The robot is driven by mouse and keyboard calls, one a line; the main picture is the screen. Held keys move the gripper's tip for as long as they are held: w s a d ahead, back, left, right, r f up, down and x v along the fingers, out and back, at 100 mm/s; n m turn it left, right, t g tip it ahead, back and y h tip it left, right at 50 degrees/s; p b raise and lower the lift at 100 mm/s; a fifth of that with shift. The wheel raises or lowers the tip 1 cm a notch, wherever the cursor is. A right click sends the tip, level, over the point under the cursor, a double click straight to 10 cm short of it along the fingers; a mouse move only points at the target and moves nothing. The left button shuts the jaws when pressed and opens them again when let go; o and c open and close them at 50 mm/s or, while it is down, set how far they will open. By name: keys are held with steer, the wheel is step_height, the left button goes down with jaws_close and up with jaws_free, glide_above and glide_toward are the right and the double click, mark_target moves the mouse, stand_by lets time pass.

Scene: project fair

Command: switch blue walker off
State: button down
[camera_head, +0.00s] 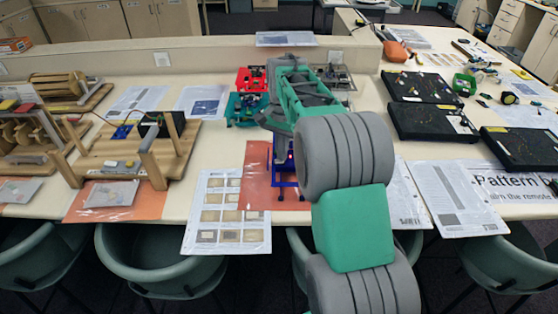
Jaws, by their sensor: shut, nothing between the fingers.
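The blue walker (285,178) stands on an orange-red sheet near the table's front edge, in the middle of the head view. Its blue frame and legs show below my arm, and a small red spot shows near its top. My gripper (281,146) is over the top of the blue walker, pointing down, shut and empty. My green and grey arm covers much of it, so I cannot tell whether the fingertips touch the walker. The walker's switch cannot be made out.
A red walker (250,78) and a teal walker (244,108) stand just behind, left of my arm. Wooden machines (135,150) stand at left, black boards (432,122) at right. Printed sheets (228,212) lie around. Green chairs (160,262) line the front edge.

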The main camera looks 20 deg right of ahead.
steer(key=shift+f, duration=0.45)
steer(key=shift+r+p, duration=2.65)
steer(key=shift+r, duration=0.9)
